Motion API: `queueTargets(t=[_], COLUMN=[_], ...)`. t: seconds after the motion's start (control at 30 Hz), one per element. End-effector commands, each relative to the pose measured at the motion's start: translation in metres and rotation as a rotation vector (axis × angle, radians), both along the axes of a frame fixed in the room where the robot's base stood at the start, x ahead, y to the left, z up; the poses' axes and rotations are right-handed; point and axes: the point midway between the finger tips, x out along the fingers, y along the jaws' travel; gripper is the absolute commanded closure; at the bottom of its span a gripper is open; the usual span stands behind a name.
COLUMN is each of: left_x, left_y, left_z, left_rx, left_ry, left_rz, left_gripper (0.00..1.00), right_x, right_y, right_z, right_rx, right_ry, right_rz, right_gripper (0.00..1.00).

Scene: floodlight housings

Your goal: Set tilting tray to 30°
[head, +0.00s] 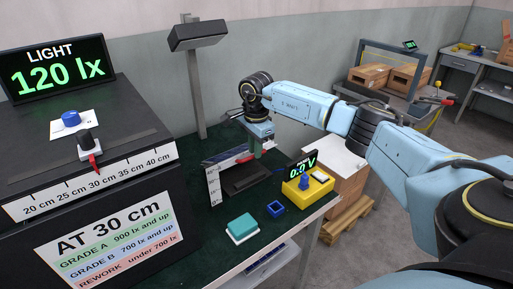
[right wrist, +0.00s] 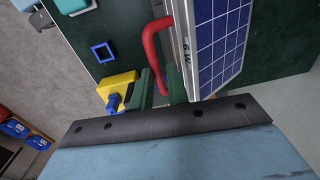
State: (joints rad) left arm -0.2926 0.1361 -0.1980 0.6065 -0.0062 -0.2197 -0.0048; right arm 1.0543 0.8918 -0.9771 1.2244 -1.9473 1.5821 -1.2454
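The tilting tray carries a blue solar panel (right wrist: 218,40) with a pale frame and a red handle (right wrist: 150,48) at its side. In the head view the tray stands on the bench behind a white scale plate (head: 214,188), with a dark base (head: 245,178) below; its angle is too small to read. My right gripper (right wrist: 161,88) has its green fingers on both sides of the red handle, with no clear gap. In the head view my right gripper (head: 258,148) points down at the tray, partly hiding it. My left gripper is not in view.
A yellow meter box (head: 308,190) with a blue knob reads 0.0 V, right of the tray. A blue square ring (head: 276,208) and a teal block (head: 242,226) lie in front. A lamp (head: 198,34) stands behind. A black light box (head: 90,150) is at left, its display reading 120 lx.

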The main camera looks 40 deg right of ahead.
Motion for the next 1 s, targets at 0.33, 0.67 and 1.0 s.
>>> queueTargets(t=[0.33, 0.67, 1.0], left_x=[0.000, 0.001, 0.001], left_y=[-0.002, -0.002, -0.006], left_z=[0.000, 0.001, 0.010], left_rx=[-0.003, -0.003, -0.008], left_ry=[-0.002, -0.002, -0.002], left_rz=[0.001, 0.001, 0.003], left_gripper=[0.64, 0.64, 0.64], right_x=[0.002, 0.002, -0.002], right_y=[0.001, 0.001, 0.002], right_z=[0.000, 0.010, 0.082], right_rx=[0.003, 0.003, 0.003], right_ry=[-0.011, -0.010, -0.012], right_rz=[0.000, 0.001, 0.001], right_gripper=[0.67, 0.67, 0.67])
